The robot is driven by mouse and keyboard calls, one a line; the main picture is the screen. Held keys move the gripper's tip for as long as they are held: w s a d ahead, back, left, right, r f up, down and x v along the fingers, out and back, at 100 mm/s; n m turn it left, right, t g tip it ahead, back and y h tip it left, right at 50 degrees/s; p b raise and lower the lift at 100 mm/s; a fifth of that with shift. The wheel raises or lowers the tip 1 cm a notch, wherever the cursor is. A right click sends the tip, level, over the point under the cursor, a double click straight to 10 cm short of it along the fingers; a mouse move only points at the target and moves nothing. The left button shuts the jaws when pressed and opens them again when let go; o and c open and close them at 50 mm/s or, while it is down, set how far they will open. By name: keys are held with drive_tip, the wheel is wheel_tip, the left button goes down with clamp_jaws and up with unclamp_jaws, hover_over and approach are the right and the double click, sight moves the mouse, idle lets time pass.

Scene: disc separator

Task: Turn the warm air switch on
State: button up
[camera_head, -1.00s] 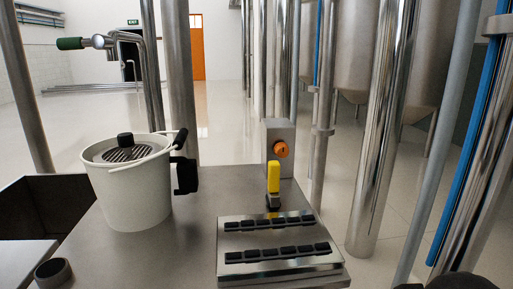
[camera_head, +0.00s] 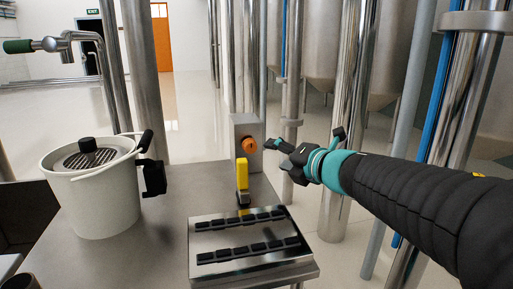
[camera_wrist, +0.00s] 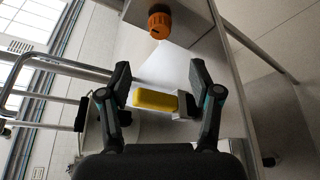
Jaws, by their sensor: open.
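An orange rotary knob (camera_head: 249,145) sits on the face of an upright grey metal box (camera_head: 244,127) at the back of the steel bench. It also shows at the top of the wrist view (camera_wrist: 159,21). A yellow handle (camera_head: 242,174) stands upright on the bench just in front of the box. In the wrist view the yellow handle (camera_wrist: 155,100) appears between my open fingers, with no contact visible. I cannot tell from any label which one is the warm air switch. My gripper (camera_head: 274,154) is open and empty, to the right of the knob; it also shows in the wrist view (camera_wrist: 158,74).
A sloped steel panel (camera_head: 250,272) with two rows of black keys lies in front of the yellow handle. A white lidded pot (camera_head: 95,205) stands on the bench (camera_head: 165,240) at the left. Vertical steel pipes (camera_head: 350,110) rise behind and right of my arm.

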sight(252, 148)
drive_tip(key=x, duration=1.3)
drive_tip(key=shift+w+a+f, duration=0.1)
drive_tip(key=shift+w+a, duration=0.05)
drive_tip(key=shift+w, duration=0.05)
drive_tip(key=c, duration=1.1)
